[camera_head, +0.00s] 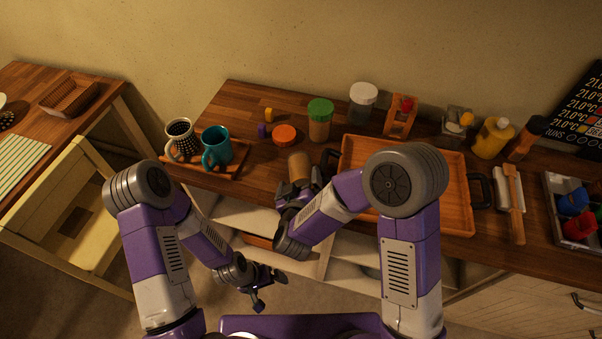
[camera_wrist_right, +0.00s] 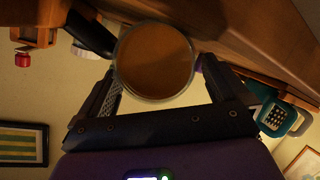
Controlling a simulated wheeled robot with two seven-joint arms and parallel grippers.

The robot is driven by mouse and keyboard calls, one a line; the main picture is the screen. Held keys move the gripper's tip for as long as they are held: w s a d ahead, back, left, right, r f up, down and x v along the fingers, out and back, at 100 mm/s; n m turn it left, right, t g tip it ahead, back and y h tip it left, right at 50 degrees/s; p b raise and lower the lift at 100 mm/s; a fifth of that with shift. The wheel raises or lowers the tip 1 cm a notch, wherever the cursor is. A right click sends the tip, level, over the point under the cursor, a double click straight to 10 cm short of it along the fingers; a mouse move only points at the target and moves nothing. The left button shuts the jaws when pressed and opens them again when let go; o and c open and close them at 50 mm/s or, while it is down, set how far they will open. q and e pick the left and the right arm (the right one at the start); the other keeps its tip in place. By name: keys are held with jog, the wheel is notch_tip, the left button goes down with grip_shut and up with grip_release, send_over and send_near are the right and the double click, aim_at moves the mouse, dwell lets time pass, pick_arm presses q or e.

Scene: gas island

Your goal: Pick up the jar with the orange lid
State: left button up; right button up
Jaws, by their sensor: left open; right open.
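A brown-filled jar (camera_head: 299,168) is at the counter's front, left of the large wooden tray. In the right wrist view its round, clear-rimmed end (camera_wrist_right: 154,62) faces the camera, between the finger ends. I cannot tell whether this end is its top or base; no orange lid shows on it. A flat orange lid or low orange-topped jar (camera_head: 284,135) sits just behind it. My right gripper (camera_head: 301,184) is open at the jar's near end, its fingers on either side; contact is unclear. My left gripper (camera_head: 266,287) is open and empty, low in front of the counter.
A green-lidded jar (camera_head: 320,120) and white-lidded jar (camera_head: 362,102) stand behind. The wooden tray (camera_head: 456,205) is close on the right. On the left, a small tray (camera_head: 232,172) holds a teal mug (camera_head: 217,147) and a patterned mug (camera_head: 181,137).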

jog(key=shift+w+d+f, duration=0.1)
jog(key=shift+w+f, duration=0.05)
jog(key=shift+w, duration=0.45)
jog(key=c, duration=1.2)
